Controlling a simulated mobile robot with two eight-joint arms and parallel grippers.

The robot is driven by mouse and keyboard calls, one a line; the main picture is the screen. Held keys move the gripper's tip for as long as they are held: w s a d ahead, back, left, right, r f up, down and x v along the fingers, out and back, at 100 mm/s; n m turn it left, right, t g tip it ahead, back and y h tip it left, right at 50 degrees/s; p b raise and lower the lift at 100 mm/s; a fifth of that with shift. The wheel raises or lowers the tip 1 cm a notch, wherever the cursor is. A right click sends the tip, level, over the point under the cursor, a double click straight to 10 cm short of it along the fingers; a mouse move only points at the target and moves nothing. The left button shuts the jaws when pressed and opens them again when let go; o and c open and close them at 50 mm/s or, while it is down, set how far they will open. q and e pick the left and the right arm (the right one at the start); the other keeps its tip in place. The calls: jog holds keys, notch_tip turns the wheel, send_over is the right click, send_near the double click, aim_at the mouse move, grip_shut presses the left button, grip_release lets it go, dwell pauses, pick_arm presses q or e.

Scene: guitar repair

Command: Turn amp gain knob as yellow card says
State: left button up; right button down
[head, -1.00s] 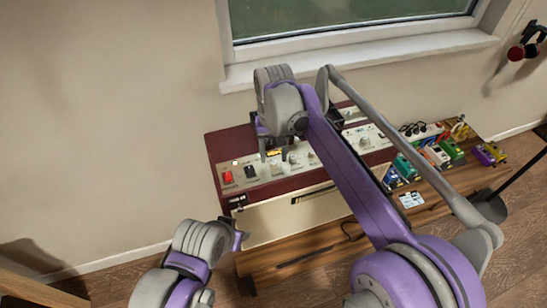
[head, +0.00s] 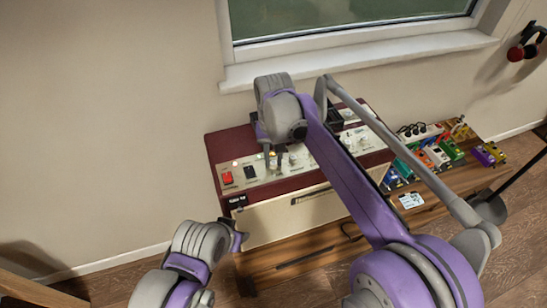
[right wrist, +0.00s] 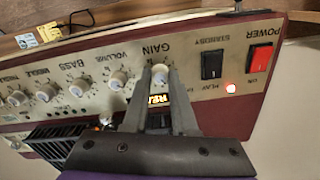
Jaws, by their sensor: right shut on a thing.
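The amp is a maroon box (head: 226,148) with a cream control panel, standing below the window. In the right wrist view its panel appears upside down, with a white gain knob (right wrist: 161,73) under the word GAIN. My right gripper (right wrist: 159,78) is shut on this knob, with a finger on each side. The fingers hide part of it, so its pointer setting cannot be read. In the head view the right gripper (head: 273,158) is over the panel. My left gripper (head: 239,239) is low in front of the amp, its jaws unclear.
Several coloured pedals (head: 440,156) stand right of the amp.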

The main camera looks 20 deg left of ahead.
jog(key=shift+n, duration=0.4)
jog(key=n, duration=0.3)
jog(key=shift+n, duration=0.4)
jog(key=n, duration=0.9)
jog(key=shift+n, duration=2)
jog(key=c, duration=0.7)
grip_release()
